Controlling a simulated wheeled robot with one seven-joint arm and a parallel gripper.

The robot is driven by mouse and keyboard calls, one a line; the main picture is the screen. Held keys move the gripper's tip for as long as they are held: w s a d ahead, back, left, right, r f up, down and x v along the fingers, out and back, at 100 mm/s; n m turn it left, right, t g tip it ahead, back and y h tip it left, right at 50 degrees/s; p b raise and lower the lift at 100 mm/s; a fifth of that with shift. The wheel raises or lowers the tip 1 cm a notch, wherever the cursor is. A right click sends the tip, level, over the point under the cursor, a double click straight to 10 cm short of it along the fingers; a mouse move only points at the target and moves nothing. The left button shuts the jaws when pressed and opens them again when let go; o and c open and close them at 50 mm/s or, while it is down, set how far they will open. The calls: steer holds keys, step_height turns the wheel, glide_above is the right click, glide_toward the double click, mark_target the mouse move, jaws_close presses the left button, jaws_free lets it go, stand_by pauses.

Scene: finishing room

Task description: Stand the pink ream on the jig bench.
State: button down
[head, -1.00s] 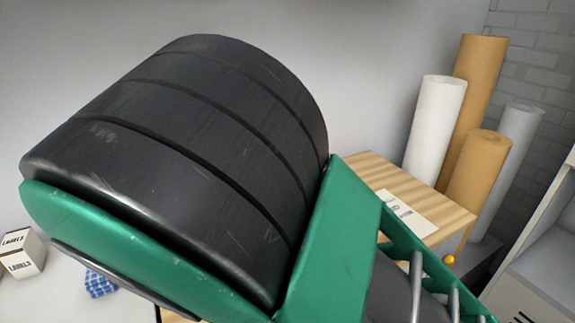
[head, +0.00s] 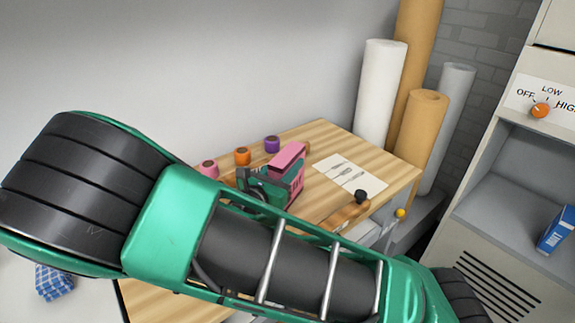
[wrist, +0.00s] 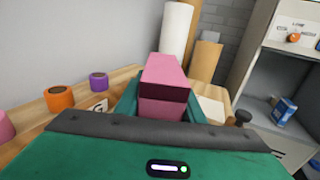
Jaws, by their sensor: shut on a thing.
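The pink ream (head: 289,155) is between the jaws of my gripper (head: 268,188), which is shut on it. It is a pink block with a dark band, and it also shows in the wrist view (wrist: 165,72), with teal fingers on either side. The wooden bench (head: 318,133) lies beneath and around it; I take this as the jig bench. The ream's lower part is hidden by my gripper and arm, so I cannot tell whether it touches the bench top.
Pink (head: 208,169), orange (head: 242,156) and purple (head: 271,144) rolls stand left of the ream. A printed sheet (head: 350,174) and a black-knobbed wooden handle (head: 345,214) lie to its right. Tall rolls (head: 381,95) stand behind. A cabinet (head: 500,150) is at right.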

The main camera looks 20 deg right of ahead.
mark_target(275, 178)
steer(key=shift+f, duration=0.2)
steer(key=c, duration=1.2)
jaws_free()
steer(key=shift+s, duration=0.1)
steer(key=v, duration=1.2)
